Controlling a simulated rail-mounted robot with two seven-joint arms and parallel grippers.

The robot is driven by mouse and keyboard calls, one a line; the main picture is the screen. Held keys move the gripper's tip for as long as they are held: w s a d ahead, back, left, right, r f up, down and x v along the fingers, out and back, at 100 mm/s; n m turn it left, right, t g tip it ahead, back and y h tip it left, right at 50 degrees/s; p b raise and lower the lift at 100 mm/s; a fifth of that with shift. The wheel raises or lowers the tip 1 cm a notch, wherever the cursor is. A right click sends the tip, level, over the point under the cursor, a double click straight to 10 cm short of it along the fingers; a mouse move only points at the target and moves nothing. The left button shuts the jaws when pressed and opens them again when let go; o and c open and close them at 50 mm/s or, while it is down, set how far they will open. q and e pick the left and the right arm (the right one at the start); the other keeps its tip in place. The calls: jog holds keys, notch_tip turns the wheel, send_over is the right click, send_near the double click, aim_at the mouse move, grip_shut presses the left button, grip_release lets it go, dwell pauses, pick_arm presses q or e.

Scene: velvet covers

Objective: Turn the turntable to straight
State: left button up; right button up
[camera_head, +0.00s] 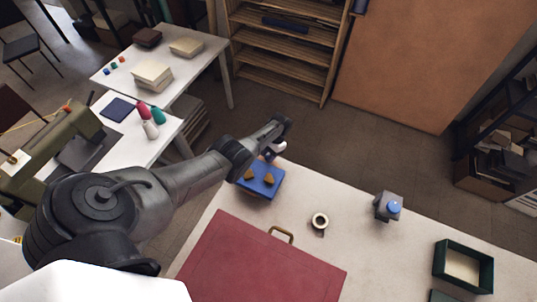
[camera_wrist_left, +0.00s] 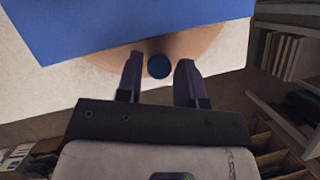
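The turntable shows in the head view as a blue square board (camera_head: 259,183) with two small tan pieces on it, at the back left of the white table. In the left wrist view the blue board (camera_wrist_left: 130,22) lies over a round tan disc (camera_wrist_left: 203,43), with a dark blue round knob (camera_wrist_left: 158,67) near the disc's edge. My left gripper (camera_head: 273,152) is at the board's far edge. In the wrist view its two fingers (camera_wrist_left: 159,72) are apart on either side of the knob, with narrow gaps visible. My right gripper is not in view.
A dark red case (camera_head: 255,265) with a handle lies in front of the turntable. A tape-like ring (camera_head: 320,220), a grey device with a blue top (camera_head: 388,207) and a green box (camera_head: 463,267) stand to the right. A second white table (camera_head: 190,70) is behind left.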

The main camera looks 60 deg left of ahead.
pick_arm(q)
jog(key=shift+w+r, duration=0.15)
jog(key=shift+r, duration=0.3)
jog(key=d+p+v, duration=0.1)
jog(key=p+v, duration=0.1)
jog(key=v, duration=1)
jog(key=shift+a+r, duration=0.45)
jog(key=shift+a, duration=0.1)
jog(key=shift+w, duration=0.1)
